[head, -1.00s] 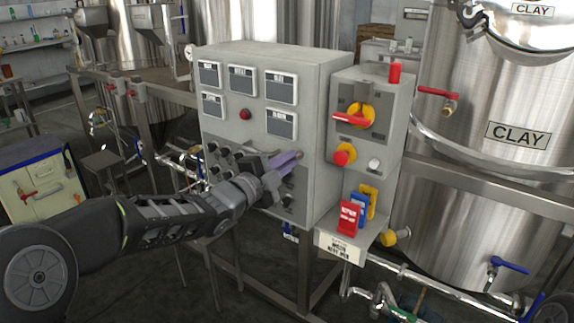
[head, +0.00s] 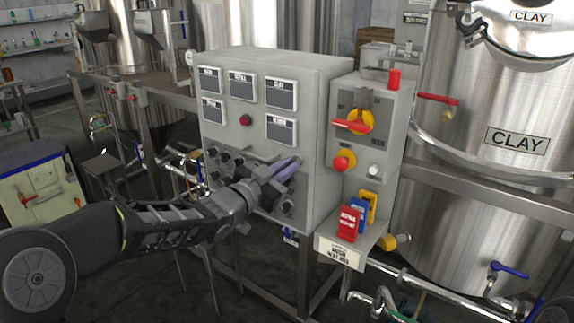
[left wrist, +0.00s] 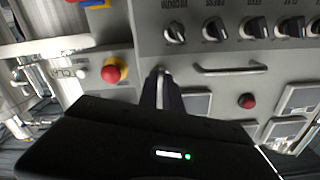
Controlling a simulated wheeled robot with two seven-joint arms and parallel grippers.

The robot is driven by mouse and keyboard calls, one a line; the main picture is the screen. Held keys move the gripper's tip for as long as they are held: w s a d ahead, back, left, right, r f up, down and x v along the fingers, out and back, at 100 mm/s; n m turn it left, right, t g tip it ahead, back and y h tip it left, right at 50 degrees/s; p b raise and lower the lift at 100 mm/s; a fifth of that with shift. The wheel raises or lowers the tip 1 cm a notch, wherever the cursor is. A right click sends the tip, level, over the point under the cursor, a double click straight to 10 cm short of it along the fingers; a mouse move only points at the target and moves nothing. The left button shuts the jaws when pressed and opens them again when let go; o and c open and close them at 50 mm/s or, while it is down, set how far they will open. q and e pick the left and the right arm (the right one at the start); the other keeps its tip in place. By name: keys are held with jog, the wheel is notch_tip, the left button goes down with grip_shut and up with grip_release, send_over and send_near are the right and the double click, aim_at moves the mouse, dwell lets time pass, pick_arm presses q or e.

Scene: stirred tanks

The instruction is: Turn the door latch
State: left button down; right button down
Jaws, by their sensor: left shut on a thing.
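The grey control cabinet (head: 318,130) carries the door latch (left wrist: 160,74), a small metal piece on its front face. My left gripper (head: 290,168) is at the lower right of that face. In the left wrist view the left gripper (left wrist: 161,88) has its two dark fingers close together, shut on the latch. The fingers hide most of the latch, so its angle is hard to tell. In the head view the fingers and hand cover it. My right gripper is not in view.
A bar handle (left wrist: 230,69) and a row of black knobs (left wrist: 254,28) are near the gripper. A red push button (head: 343,160) and a red-and-yellow rotary switch (head: 353,122) are on the side box. A large steel tank (head: 470,180) stands at the right.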

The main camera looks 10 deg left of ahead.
pick_arm(q)
jog(key=shift+n+p, duration=0.5)
jog(key=shift+n, duration=1.2)
jog(key=c, duration=1.5)
grip_release()
jog(key=shift+s, duration=0.1)
jog(key=v, duration=0.7)
jog(key=shift+s+a+b, duration=0.1)
jog(key=shift+s+b, duration=0.15)
jog(key=shift+b, duration=0.05)
